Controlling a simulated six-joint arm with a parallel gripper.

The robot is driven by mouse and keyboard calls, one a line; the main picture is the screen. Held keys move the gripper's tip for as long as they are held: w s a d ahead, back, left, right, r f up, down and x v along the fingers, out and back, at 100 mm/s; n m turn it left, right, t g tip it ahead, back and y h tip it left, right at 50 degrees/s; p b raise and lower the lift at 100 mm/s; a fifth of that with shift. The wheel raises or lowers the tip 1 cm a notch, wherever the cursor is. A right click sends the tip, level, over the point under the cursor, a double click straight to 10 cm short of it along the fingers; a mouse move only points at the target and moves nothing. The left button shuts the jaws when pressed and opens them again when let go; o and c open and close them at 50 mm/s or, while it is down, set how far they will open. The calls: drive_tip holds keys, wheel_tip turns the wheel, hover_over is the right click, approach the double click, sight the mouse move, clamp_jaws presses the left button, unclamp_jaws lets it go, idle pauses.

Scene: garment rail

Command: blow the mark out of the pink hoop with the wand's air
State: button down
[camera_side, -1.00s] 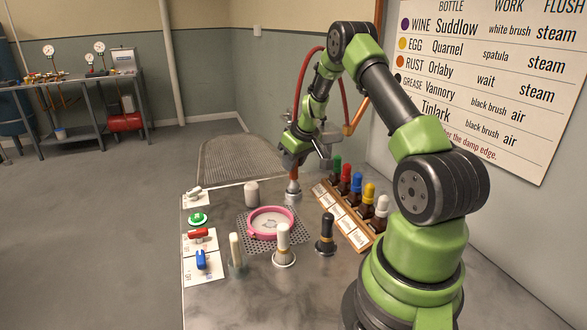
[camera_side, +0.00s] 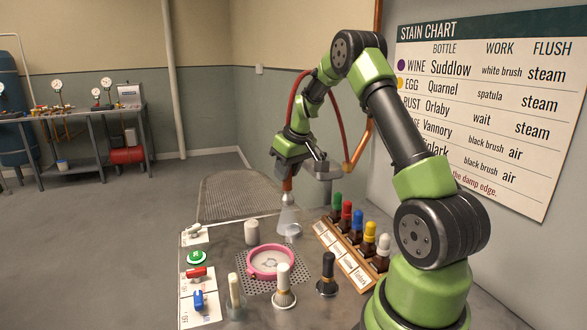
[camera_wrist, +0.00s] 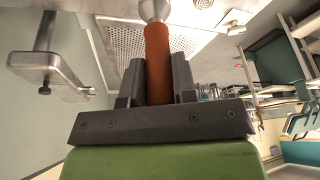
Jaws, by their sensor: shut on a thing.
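My gripper (camera_side: 290,172) is shut on the orange-brown handle of the wand (camera_wrist: 158,62), which hangs tip down behind the hoop. The wand's metal tip (camera_side: 288,198) is raised over the far part of the table. A pale cone shows below it; I cannot tell whether it is a jet or part of the nozzle. The pink hoop (camera_side: 268,277) lies on a perforated plate at mid-table, apart from the wand. It holds pale cloth with a faint greyish mark (camera_side: 269,263). In the wrist view the fingers (camera_wrist: 158,75) flank the handle; the hoop is out of sight.
A small metal cup (camera_side: 293,232) stands behind the hoop. A bottle rack (camera_side: 343,255) is to the right. A white-topped brush (camera_side: 283,285) and a black brush (camera_side: 327,275) stand in front. A red hose loops above.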

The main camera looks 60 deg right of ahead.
drive_tip(key=a+g+y, duration=0.1)
drive_tip(key=a, duration=0.8)
drive_tip(key=shift+s+x, duration=0.15)
drive_tip(key=shift+x, duration=1.25)
drive_tip(key=shift+s+x, duration=0.15)
drive_tip(key=shift+x, duration=1.2)
drive_tip(key=shift+a+f, duration=0.1)
drive_tip(key=shift+a, duration=0.05)
